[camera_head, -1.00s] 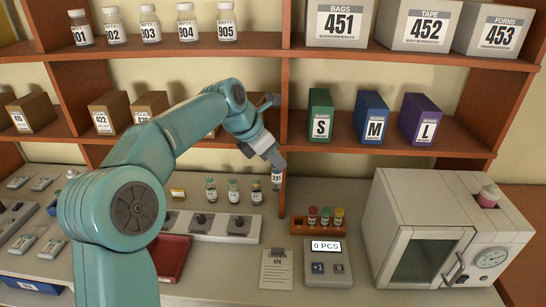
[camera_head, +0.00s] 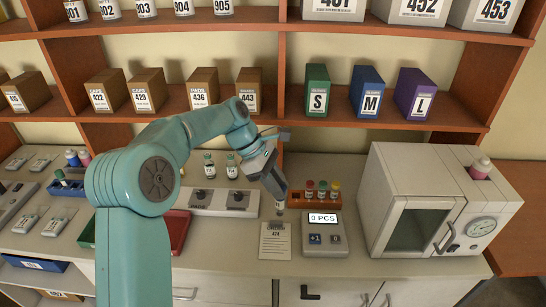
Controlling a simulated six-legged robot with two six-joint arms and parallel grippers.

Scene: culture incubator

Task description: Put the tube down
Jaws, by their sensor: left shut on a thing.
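My left gripper (camera_head: 277,194) points down over the worktop, shut on a small tube (camera_head: 280,208). Only the lower part of the tube shows below the fingers, and its label is hard to read. Small capped vials (camera_head: 209,168) stand behind, left of the gripper. My right gripper is not in view.
A wooden rack (camera_head: 297,201) with red, green and yellow capped tubes stands just right of the gripper. Before it are a counter reading "0 PCS" (camera_head: 325,240) and a paper card (camera_head: 275,242). A white incubator (camera_head: 398,165) stands at right, a red tray (camera_head: 178,225) at left.

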